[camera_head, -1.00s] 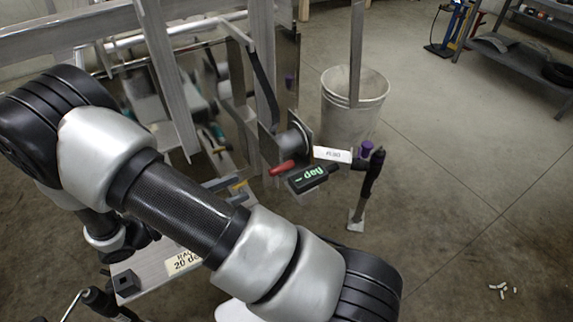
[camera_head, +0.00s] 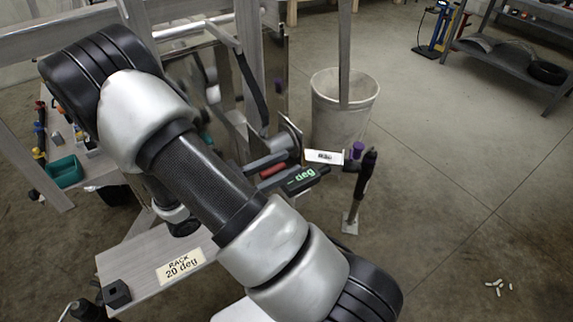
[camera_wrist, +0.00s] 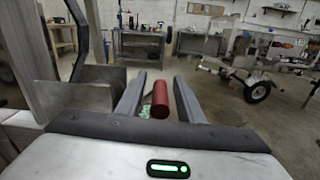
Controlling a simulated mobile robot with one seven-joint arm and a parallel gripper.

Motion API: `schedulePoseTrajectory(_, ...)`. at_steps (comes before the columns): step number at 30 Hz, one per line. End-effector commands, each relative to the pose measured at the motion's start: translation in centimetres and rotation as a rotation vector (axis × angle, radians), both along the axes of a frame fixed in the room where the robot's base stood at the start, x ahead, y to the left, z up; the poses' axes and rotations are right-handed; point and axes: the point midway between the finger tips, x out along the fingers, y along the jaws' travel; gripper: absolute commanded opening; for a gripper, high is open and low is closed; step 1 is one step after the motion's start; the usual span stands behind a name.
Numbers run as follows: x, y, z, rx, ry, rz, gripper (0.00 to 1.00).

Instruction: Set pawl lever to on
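The pawl lever's red grip (camera_head: 273,170) shows in the head view beside a dark box with a green "deg" readout (camera_head: 303,177). In the wrist view the red grip (camera_wrist: 160,98) appears between the two fingers of my gripper (camera_wrist: 158,97), closer to the right finger. The fingers are apart, with a gap on the left of the grip; I cannot tell whether the right finger touches it. In the head view a grey finger (camera_head: 264,162) shows just beside the grip, and my arm hides most of the gripper. The lever's pivot is not clear.
A white label (camera_head: 324,157), a purple knob (camera_head: 357,150) and a black-handled post (camera_head: 362,190) stand right of the readout. A bucket (camera_head: 343,110) is behind. A "RACK 20 deg" plate (camera_head: 180,267) lies on the frame at lower left. The floor at right is mostly clear.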

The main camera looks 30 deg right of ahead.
Motion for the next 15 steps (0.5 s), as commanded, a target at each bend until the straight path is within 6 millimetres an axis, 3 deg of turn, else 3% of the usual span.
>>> schedulePoseTrajectory(4, -0.01, -0.98, 0.01, -0.001, 0.0, 0.0, 0.34)
schedulePoseTrajectory(12, 0.01, -1.14, 0.03, -0.001, 0.0, 0.0, 0.34)
schedulePoseTrajectory(15, 0.01, -1.13, 0.02, -0.001, 0.0, 0.0, 0.21)
